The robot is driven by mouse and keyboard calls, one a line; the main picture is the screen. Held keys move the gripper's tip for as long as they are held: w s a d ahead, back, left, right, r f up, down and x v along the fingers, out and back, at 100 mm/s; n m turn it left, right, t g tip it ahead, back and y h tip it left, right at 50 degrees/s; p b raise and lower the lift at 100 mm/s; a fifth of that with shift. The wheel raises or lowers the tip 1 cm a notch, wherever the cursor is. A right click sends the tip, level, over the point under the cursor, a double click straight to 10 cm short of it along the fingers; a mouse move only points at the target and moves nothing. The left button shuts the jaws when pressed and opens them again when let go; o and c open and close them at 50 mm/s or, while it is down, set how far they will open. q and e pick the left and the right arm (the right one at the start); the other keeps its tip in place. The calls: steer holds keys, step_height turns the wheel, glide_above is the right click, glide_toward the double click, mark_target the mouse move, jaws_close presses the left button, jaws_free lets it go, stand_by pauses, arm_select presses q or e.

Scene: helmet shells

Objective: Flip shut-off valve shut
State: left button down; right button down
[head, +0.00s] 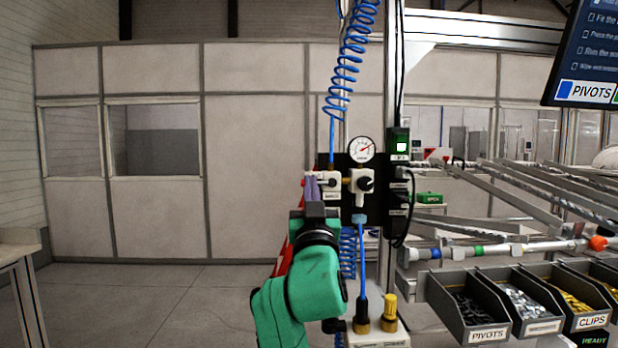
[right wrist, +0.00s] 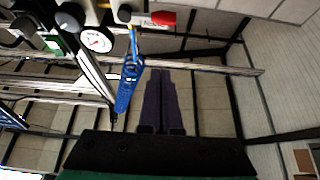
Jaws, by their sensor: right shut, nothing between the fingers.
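The shut-off valve is a white body (head: 328,182) on a black panel, left of a second white fitting with a black knob. Its red lever (right wrist: 163,18) shows in the right wrist view at the top, pointing right from the white body. In the head view the lever is mostly hidden behind my purple fingers. My right gripper (head: 312,187) is shut and empty, at the left side of the valve. In the right wrist view its fingers (right wrist: 159,75) lie together, below the lever in the picture; I cannot tell whether they touch it. My left gripper is not in view.
A pressure gauge (head: 362,149) sits above the fittings. A coiled blue hose (head: 350,50) hangs over the panel, and another coil hangs below. Parts bins (head: 468,315) and sloping rails (head: 530,185) stand at the right. The floor at the left is clear.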

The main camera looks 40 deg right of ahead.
steer(key=p+x, duration=0.4)
steer(key=x, duration=0.4)
steer(key=f, duration=0.2)
steer(key=w+d+f, duration=0.1)
steer(key=shift+f, duration=0.4)
